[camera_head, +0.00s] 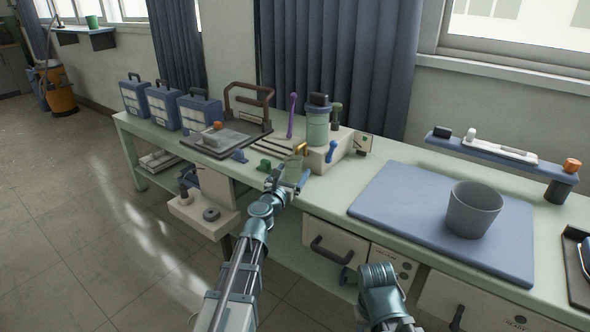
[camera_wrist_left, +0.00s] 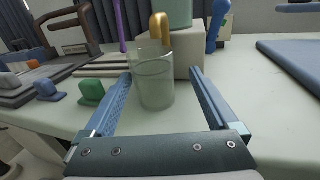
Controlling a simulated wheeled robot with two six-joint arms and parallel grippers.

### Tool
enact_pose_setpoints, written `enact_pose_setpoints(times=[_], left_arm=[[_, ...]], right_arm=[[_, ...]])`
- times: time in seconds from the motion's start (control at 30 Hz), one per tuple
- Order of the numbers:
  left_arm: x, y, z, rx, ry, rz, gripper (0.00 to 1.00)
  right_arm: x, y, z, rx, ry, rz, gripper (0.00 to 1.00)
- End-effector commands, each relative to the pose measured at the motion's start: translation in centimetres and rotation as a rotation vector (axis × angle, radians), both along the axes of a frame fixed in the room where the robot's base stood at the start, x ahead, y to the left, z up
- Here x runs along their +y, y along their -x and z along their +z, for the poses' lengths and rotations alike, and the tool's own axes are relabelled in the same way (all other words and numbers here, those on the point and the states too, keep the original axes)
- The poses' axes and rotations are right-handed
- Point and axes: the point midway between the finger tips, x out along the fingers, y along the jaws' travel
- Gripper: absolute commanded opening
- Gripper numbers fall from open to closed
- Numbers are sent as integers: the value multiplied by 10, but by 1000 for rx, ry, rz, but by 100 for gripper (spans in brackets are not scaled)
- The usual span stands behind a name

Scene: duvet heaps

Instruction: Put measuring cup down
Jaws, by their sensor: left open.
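The measuring cup (camera_wrist_left: 152,82) is a clear, see-through cup standing upright on the pale green bench, in front of a light box. In the head view it shows small and partly hidden at the end of my left arm (camera_head: 294,168). My left gripper (camera_wrist_left: 160,85) is open, with one blue finger on each side of the cup. A gap shows between the cup and each finger, wider on the right. In the head view my left gripper (camera_head: 287,185) is at the bench's front edge. Part of my right arm shows at the bottom; its gripper is not visible.
A gold loop (camera_wrist_left: 160,27) rises behind or inside the cup. A green block (camera_wrist_left: 91,92) and a blue block (camera_wrist_left: 46,90) lie left of the gripper. A lidded jar (camera_head: 317,125) stands behind. A blue mat (camera_head: 400,207) with a grey bucket (camera_head: 473,210) is at right.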

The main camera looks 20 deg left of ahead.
Motion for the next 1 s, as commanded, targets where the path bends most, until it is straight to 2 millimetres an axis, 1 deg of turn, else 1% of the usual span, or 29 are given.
enact_pose_setpoints(times=[0.03,0.2,0.3,0.4,0.53,1.0], left_arm=[[1,14,0,0,0,1,92],[3,50,0,0,0,1,92],[5,71,0,0,0,1,92],[7,86,0,0,0,1,92],[8,94,0,0,0,0,92],[8,93,0,0,0,0,92]], right_arm=[[0,0,0,0,0,0,50],[0,0,0,0,0,0,50],[0,0,0,0,0,0,50],[0,0,0,0,0,0,50],[0,0,0,0,0,0,50],[0,0,0,0,0,0,50]])
